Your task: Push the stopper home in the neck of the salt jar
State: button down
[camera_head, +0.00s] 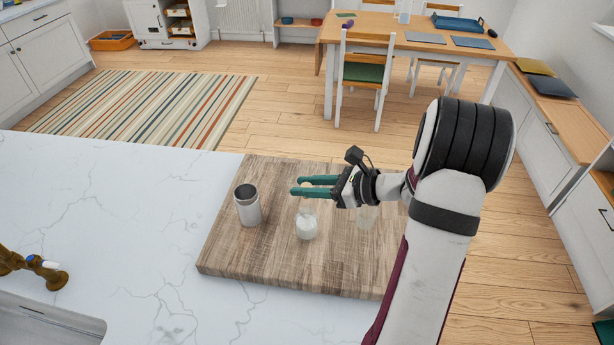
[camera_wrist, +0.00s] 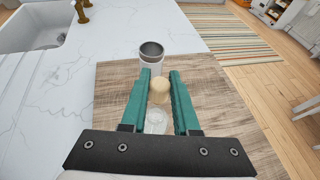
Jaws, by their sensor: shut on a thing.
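The salt jar (camera_head: 307,226) is clear glass with white salt in its lower part. It stands upright on a wooden board. My gripper (camera_head: 298,187) reaches in from the right, with its two green fingers at the jar's top. The wrist view shows a rounded, pale tan stopper (camera_wrist: 160,88) between the fingers, which are shut on it. Clear glass (camera_wrist: 156,122) shows below the stopper in that view. The fingers hide part of the stopper and the neck in the head view, so I cannot tell how deep the stopper sits.
A grey-white canister (camera_head: 247,206) with a dark top stands left of the salt jar. Another clear glass vessel (camera_head: 367,217) stands to the right, below my arm. The wooden board (camera_head: 240,262) is bare at the front left. White marble counter (camera_head: 120,205) lies clear beyond it.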

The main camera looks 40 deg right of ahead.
jog(key=shift+f, duration=1.4)
jog(key=shift+f, duration=1.05)
jog(key=c, duration=0.6)
grip_release()
jog(key=v, duration=1.5)
jog(key=shift+s+d, duration=0.25)
jog(key=shift+s, duration=0.1)
